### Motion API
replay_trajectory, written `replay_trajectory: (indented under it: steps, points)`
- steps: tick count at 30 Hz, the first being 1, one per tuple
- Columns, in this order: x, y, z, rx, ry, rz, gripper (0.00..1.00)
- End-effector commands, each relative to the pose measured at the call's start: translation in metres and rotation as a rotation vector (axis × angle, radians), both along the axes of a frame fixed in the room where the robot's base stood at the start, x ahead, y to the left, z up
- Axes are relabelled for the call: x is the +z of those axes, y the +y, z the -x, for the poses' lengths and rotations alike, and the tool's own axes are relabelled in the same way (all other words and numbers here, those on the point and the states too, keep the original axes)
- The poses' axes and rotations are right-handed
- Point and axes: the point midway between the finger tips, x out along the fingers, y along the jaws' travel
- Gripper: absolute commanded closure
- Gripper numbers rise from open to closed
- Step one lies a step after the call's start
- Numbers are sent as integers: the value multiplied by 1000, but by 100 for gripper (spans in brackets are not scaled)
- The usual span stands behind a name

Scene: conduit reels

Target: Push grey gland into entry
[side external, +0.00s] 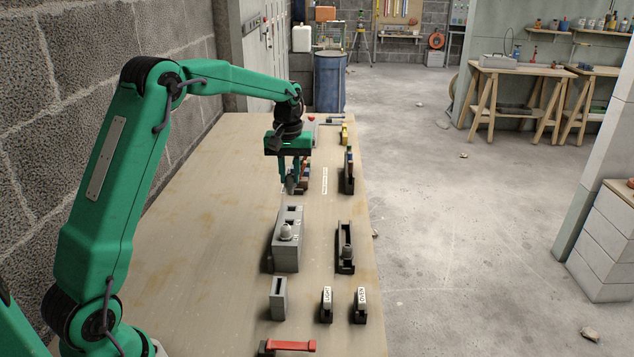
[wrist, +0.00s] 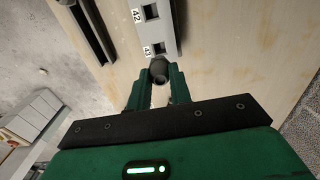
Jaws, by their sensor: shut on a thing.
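My gripper (side external: 291,186) is shut on a grey gland (wrist: 160,72), a rounded plug shape, and holds it above the bench beyond the grey entry box (side external: 287,256). In the wrist view the gland sits between the green fingertips (wrist: 157,85), just short of the square opening marked 43 (wrist: 159,48) in the picture. A second opening, marked 42 (wrist: 151,12), lies beyond it and looks empty. Another grey gland (side external: 286,231) sits in the near part of the box in the side view. I cannot tell whether the held gland touches the box.
Nearer are a grey slotted block (side external: 278,302), two labelled pieces (side external: 326,300) and a red handle (side external: 290,346). Coloured parts stand behind. The bench's left side is clear.

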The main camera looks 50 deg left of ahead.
Motion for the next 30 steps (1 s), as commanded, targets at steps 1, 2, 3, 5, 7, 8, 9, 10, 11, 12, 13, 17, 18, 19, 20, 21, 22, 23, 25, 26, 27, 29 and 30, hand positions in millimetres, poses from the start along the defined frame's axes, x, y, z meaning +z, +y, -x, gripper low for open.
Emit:
replay_trajectory:
  steps: [1,2,3,5,7,8,9,10,11,12,13,17,18,19,20,21,22,23,25,26,27,29,30]
  points:
    - [-3,0,0,0,1,1,100]
    - [-5,0,0,0,1,1,100]
    - [-8,0,0,0,1,0,100]
    - [-11,0,0,0,2,1,100]
    - [-15,0,0,0,1,1,100]
    - [-17,0,0,0,0,0,100]
    - [-19,0,0,0,0,0,100]
    - [-20,0,0,0,0,0,100]
    - [-21,0,0,0,0,0,100]
    - [-23,0,0,0,0,0,100]
    - [-24,0,0,0,0,0,100]
    - [-27,0,0,0,0,0,100]
    - [-27,0,0,0,0,0,100]
    - [-27,0,0,0,0,0,100]
    - [-27,0,0,0,0,0,100]
    - [-28,0,0,0,0,0,100]
    - [-28,0,0,0,0,0,100]
    - [-27,0,0,0,-1,-1,100]
    - [-27,0,0,0,0,0,100]
    - [-27,0,0,0,0,0,100]
    - [-27,0,0,0,0,0,100]
    - [-27,0,0,0,0,0,100]
    - [-27,0,0,0,0,0,100]
